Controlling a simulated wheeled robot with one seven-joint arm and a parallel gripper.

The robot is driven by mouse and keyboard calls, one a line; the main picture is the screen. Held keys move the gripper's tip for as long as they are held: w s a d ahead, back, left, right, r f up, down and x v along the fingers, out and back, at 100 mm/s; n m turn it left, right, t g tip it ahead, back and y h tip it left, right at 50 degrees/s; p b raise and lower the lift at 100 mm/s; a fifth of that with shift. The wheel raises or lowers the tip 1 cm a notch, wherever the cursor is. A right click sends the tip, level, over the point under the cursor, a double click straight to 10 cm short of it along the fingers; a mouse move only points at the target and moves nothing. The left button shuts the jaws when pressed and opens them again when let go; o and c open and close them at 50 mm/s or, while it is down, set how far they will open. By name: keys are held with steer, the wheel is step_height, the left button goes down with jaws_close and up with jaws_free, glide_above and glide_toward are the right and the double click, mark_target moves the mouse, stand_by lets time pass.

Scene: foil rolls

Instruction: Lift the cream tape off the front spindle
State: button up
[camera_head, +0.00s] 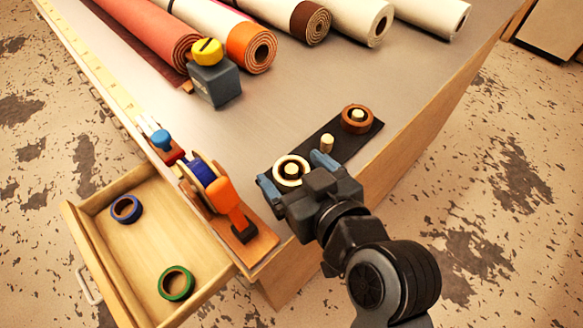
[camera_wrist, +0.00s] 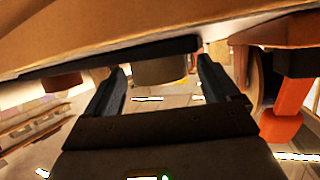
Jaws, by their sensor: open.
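The cream tape (camera_head: 280,167) sits flat around the front spindle (camera_head: 291,170) of a dark base board (camera_head: 343,138) near the table's corner. My gripper (camera_head: 292,173) is open, with one blue-grey finger on each side of the tape. I cannot tell whether the fingers touch it. In the wrist view, the tape (camera_wrist: 160,72) shows between the two finger ends, below the board's dark edge (camera_wrist: 110,55). The middle spindle (camera_head: 327,143) is bare. A brown tape (camera_head: 357,122) sits on the back spindle.
A tape dispenser with an orange handle (camera_head: 222,195) stands left of my gripper. The open drawer (camera_head: 140,250) holds a blue tape (camera_head: 126,208) and a green tape (camera_head: 176,283). Several rolls and a grey block with a yellow top (camera_head: 215,80) lie farther back. The mid-table is clear.

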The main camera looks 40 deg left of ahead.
steer(key=c, duration=1.2)
steer(key=shift+o, duration=0.2)
steer(key=shift+r, duration=0.1)
